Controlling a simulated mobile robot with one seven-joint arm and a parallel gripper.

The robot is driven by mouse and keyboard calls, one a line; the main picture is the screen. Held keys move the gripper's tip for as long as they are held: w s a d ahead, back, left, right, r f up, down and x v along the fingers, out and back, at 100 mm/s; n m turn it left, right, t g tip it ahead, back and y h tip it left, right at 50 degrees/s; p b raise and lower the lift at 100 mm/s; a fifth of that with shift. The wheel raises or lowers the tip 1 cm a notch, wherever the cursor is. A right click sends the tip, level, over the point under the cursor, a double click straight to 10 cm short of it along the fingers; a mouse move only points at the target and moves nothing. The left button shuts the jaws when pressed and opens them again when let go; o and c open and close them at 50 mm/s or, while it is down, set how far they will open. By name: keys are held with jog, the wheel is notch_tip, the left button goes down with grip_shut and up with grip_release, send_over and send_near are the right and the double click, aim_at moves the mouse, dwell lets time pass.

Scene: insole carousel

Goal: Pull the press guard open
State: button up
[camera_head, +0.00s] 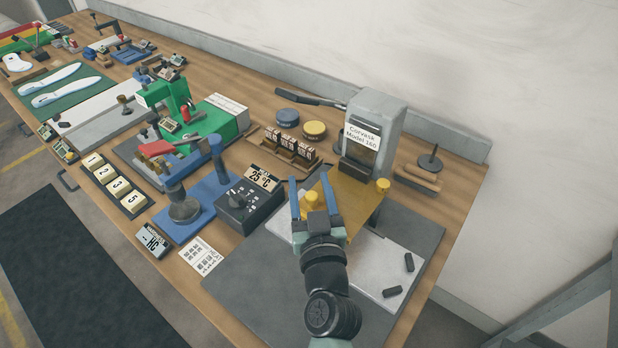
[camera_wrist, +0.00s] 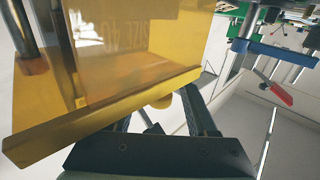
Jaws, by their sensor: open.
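The press guard (camera_head: 345,200) is a yellow, see-through panel on the front of the grey press (camera_head: 378,112) marked "Corvask Model 160". It also fills the upper left of the wrist view (camera_wrist: 140,40), with a thick yellow lower edge. Yellow knobs stand at its left (camera_head: 311,201) and right (camera_head: 383,185). My gripper (camera_head: 311,182) is open, with its blue fingers on either side of the left knob. In the wrist view, a yellow knob (camera_wrist: 162,102) shows between the fingers, partly behind the guard's edge. Contact with the knob cannot be told.
Left of my gripper are a black dial box (camera_head: 248,203), a temperature display (camera_head: 264,178) and a wooden rack of small blocks (camera_head: 290,150). A wooden block with a black-handled tool (camera_head: 428,165) stands right of the press. A grey mat (camera_head: 262,290) lies in front.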

jog(key=shift+w+a, duration=0.1)
jog(key=shift+w, duration=0.3)
grip_shut()
dwell(1.3)
